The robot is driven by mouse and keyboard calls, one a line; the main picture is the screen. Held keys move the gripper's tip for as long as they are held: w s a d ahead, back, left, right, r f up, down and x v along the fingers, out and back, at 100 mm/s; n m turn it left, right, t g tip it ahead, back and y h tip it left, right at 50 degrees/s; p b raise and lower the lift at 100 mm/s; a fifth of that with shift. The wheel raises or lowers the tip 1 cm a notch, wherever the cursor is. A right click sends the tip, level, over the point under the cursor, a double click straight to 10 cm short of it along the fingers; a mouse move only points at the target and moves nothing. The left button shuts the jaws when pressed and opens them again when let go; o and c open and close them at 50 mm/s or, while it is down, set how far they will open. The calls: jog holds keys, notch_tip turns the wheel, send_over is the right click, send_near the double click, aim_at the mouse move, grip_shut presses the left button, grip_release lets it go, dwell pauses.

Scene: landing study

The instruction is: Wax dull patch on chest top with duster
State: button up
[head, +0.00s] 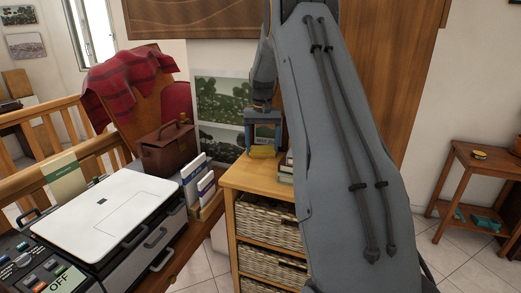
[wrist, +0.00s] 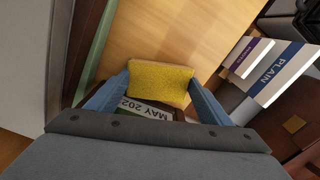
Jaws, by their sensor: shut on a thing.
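My gripper (head: 263,148) is shut on the duster (wrist: 160,84), a block with a yellow pad and a tan edge. In the wrist view the blue fingers of my gripper (wrist: 160,79) press its two sides. In the head view the duster (head: 263,153) is at the back part of the chest top (head: 240,178), pale wood above wicker drawers. I cannot tell if it touches the wood. The chest top also fills the upper middle of the wrist view (wrist: 185,30).
A calendar marked MAY (wrist: 140,107) stands close behind the duster. Books (head: 286,171) lie at my arm's edge. Left of the chest are upright books (head: 197,180), a brown box (head: 168,148) and a printer (head: 110,215). The front left of the chest top is bare.

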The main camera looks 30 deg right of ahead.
aim_at(249, 174)
jog(key=shift+w+d+r, duration=0.1)
jog(key=shift+s+a+p, duration=0.55)
jog(key=shift+a+p, duration=0.05)
jog(key=shift+a, duration=0.1)
jog(key=shift+s+a+f+p, duration=0.25)
jog(key=shift+s+a+p, duration=0.4)
jog(key=shift+s+a, duration=0.55)
jog(key=shift+s+a+r+p, duration=0.1)
jog(key=shift+s+a+p, duration=0.6)
jog(key=shift+a, duration=0.45)
jog(key=shift+s+a+r+p, duration=0.1)
jog(key=shift+s+a+p, duration=0.4)
jog(key=shift+s+a, duration=0.5)
jog(key=shift+s+a+f+p, duration=0.1)
jog(key=shift+s+a+p, duration=0.3)
jog(key=shift+a, duration=0.35)
jog(key=shift+s+a+f+p, duration=0.1)
jog(key=shift+s+a+p, duration=0.05)
jog(key=shift+s+a, duration=0.45)
jog(key=shift+w+a+r, duration=0.1)
